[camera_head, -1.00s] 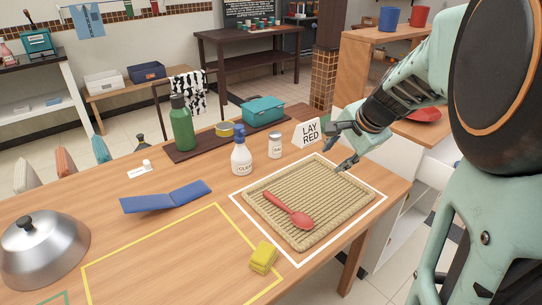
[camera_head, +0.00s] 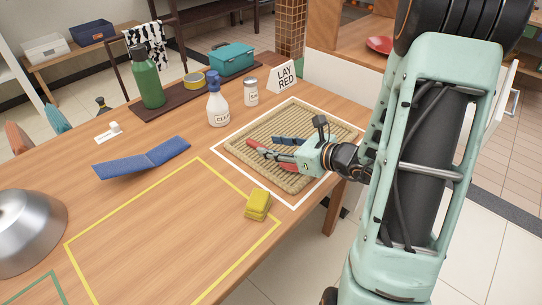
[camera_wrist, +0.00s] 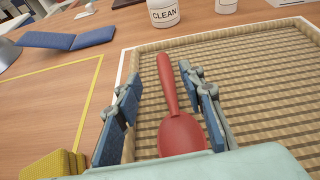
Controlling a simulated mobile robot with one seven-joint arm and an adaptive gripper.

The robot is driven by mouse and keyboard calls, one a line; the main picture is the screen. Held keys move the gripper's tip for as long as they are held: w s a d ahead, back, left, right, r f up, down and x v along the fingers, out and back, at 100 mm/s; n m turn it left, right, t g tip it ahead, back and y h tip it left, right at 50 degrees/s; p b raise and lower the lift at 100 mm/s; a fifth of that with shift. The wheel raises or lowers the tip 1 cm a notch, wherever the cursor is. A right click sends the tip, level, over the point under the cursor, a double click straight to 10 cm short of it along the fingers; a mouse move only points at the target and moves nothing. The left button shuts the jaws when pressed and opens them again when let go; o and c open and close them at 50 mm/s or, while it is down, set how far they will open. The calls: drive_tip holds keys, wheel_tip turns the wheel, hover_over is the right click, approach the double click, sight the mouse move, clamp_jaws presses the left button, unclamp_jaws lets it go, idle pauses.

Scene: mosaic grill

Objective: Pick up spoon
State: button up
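The red spoon (camera_wrist: 171,90) lies on the woven tray (camera_wrist: 250,65), its handle pointing away and its bowl nearest my wrist in the wrist view. My gripper (camera_wrist: 162,90) is open, with one blue-padded finger on each side of the spoon's handle. Neither finger visibly touches the spoon. In the head view my gripper (camera_head: 262,147) is low over the tray (camera_head: 310,122) and covers most of the spoon; part of the red handle (camera_head: 254,145) shows at the fingers.
A yellow sponge (camera_head: 257,204) lies just in front of the tray. A blue folded holder (camera_head: 142,158) is at left.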

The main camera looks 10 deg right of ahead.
sight(257, 143)
drive_tip(key=x, duration=0.3)
drive_tip(key=b+x, duration=0.1)
drive_tip(key=x, duration=0.3)
drive_tip(key=shift+w+f, duration=0.3)
drive_tip(key=shift+w, duration=0.05)
drive_tip(key=shift+c, duration=0.3)
drive_tip(key=shift+d, duration=0.1)
clamp_jaws()
